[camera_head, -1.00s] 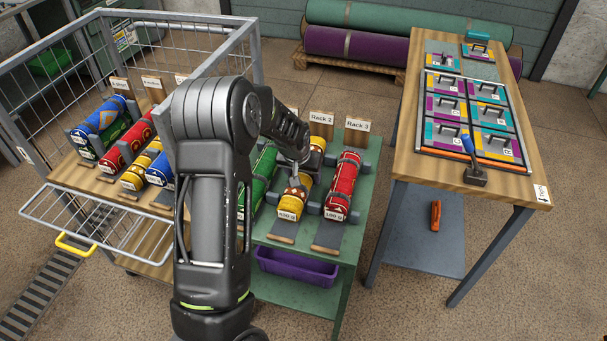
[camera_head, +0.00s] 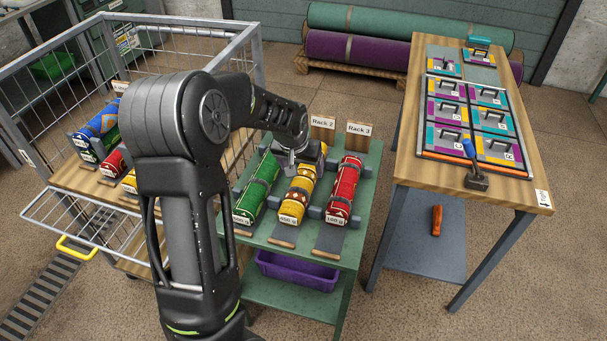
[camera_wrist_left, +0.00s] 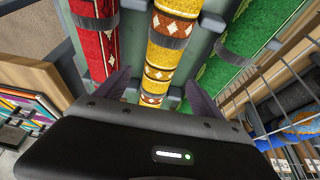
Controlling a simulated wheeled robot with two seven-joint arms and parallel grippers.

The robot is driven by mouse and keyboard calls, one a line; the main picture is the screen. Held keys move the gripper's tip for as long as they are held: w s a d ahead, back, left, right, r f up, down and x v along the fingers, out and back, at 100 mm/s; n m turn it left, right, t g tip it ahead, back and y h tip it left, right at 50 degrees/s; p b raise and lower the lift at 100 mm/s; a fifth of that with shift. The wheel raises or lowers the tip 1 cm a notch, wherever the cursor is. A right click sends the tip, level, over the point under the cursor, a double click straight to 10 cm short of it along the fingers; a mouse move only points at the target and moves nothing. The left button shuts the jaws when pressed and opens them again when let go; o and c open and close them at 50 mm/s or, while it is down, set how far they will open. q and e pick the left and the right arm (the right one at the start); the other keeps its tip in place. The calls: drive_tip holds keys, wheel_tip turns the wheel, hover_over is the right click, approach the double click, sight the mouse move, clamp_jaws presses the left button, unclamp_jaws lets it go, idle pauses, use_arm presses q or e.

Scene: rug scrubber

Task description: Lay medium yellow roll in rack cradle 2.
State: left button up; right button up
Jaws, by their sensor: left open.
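The yellow roll (camera_head: 294,200) with red-brown patterned bands lies lengthwise in the middle cradle of the green rack table, in line with the Rack 2 sign (camera_head: 322,124). In the left wrist view the yellow roll (camera_wrist_left: 170,38) runs up the middle, with grey straps or supports at it. My left gripper (camera_head: 288,166) is above the far part of this roll. In the wrist view my left gripper (camera_wrist_left: 157,90) has its two dark fingers apart, one on each side of the roll, with nothing held. Whether the fingers touch the roll cannot be told. My right gripper is out of view.
A green roll (camera_head: 257,188) lies left of the yellow one and a red roll (camera_head: 343,188) lies right, by the Rack 3 sign (camera_head: 358,129). A wire cart (camera_head: 60,205) with more rolls stands left. A wooden table (camera_head: 520,190) with sample tiles stands right.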

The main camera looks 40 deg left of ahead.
use_arm(q)
drive_tip(key=shift+v, duration=1.9)
